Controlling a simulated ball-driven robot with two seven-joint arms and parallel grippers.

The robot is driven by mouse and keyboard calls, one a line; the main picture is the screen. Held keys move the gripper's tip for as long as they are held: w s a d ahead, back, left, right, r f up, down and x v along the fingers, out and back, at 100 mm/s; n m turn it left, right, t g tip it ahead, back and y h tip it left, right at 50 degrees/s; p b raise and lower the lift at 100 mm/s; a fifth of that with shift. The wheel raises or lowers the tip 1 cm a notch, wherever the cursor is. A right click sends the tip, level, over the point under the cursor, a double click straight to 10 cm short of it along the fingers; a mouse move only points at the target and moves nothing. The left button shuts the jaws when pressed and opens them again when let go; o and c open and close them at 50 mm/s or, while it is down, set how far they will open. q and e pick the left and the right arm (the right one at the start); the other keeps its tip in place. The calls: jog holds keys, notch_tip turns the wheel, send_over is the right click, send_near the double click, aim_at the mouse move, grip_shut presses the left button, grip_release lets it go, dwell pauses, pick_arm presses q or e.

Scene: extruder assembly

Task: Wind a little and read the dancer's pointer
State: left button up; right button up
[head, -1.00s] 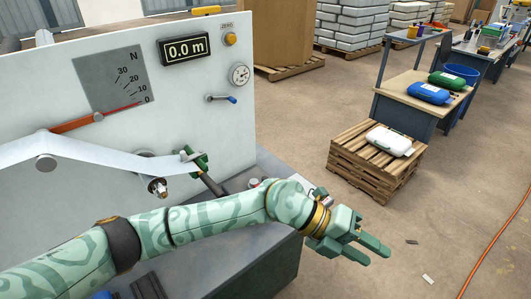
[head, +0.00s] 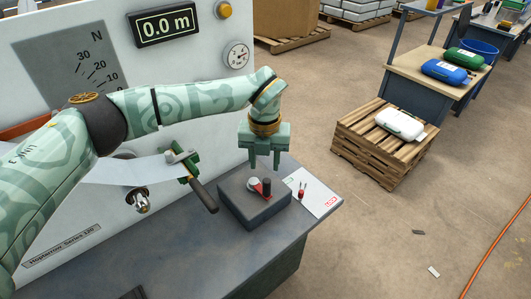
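The panel (head: 215,60) carries a force dial (head: 85,65) marked in N. My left arm covers the lower part of this dial, so the pointer's reading is hidden. Part of a red-orange bar (head: 25,128) shows left of it. A pale dancer arm (head: 120,172) ends in a green bracket with a dark roller (head: 203,194). The display (head: 164,25) reads 0.0 m. My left gripper (head: 265,164) points down, open and empty, above a grey box (head: 252,218). On this box are a red lever and a black knob (head: 267,184). My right gripper is not in view.
A white card (head: 322,200) and a small red-handled item (head: 302,192) lie beside the box on the grey bench (head: 220,262). A round gauge (head: 237,55) and an amber button (head: 223,10) are on the panel. A pallet stack (head: 380,150) stands right, with open floor nearby.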

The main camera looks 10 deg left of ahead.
aim_at(266, 180)
pick_arm(q)
jog(key=f, duration=0.1)
jog(key=f+b, duration=0.1)
jog(key=f, duration=0.1)
jog(key=w+f+b, duration=0.1)
jog(key=shift+d+f, duration=0.3)
jog(key=shift+d, duration=0.1)
notch_tip(266, 180, down, 4)
jog(key=b, duration=0.3)
jog(key=shift+s+a+r, duration=0.1)
jog(key=shift+r, duration=0.15)
jog(key=shift+s+a+r+p, duration=0.1)
jog(key=shift+s+p, duration=0.05)
jog(key=shift+p, duration=0.25)
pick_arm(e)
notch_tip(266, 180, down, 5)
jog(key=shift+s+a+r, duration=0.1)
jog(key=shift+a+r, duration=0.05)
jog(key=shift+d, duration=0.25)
pick_arm(q)
jog(key=c, duration=0.8)
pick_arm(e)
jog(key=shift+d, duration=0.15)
